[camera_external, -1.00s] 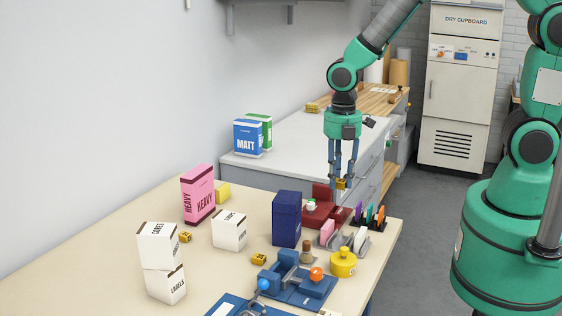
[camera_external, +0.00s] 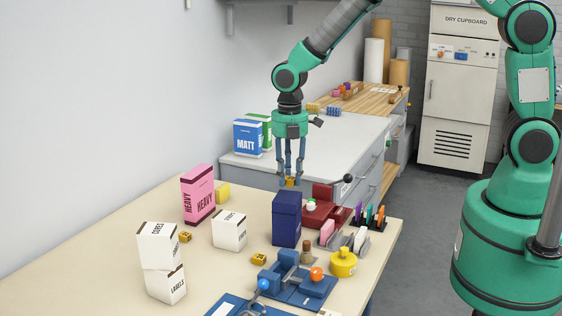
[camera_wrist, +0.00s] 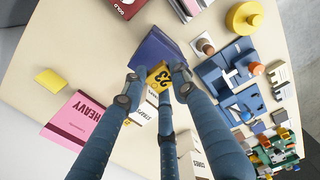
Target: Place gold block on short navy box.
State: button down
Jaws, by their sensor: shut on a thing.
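My gripper (camera_external: 290,180) is shut on a small gold block (camera_external: 290,182), which shows a dark "23" in the wrist view (camera_wrist: 157,77). The navy box (camera_external: 286,220) stands upright on the cream table, and it also shows in the wrist view (camera_wrist: 150,48) beyond the block. The block appears just above the top of the box in the external view. I cannot tell whether the two touch. My fingers point straight down and hide part of the block.
A pink box (camera_external: 198,194), white cartons (camera_external: 158,244) and loose gold blocks (camera_external: 259,259) are on the left and middle of the table. A blue fixture (camera_external: 300,285), yellow container (camera_external: 343,262) and red holder (camera_external: 322,210) stand close to the navy box.

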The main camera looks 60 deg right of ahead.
aim_at(287, 177)
jog(key=shift+w, duration=0.35)
jog(key=shift+f, duration=0.1)
jog(key=shift+f, duration=1.65)
jog(key=shift+f, duration=0.2)
jog(key=c, duration=1.4)
grip_release()
jog(key=shift+o, duration=0.2)
jog(key=shift+r, duration=0.15)
notch_tip(287, 177, up, 12)
jog(key=shift+f, duration=0.1)
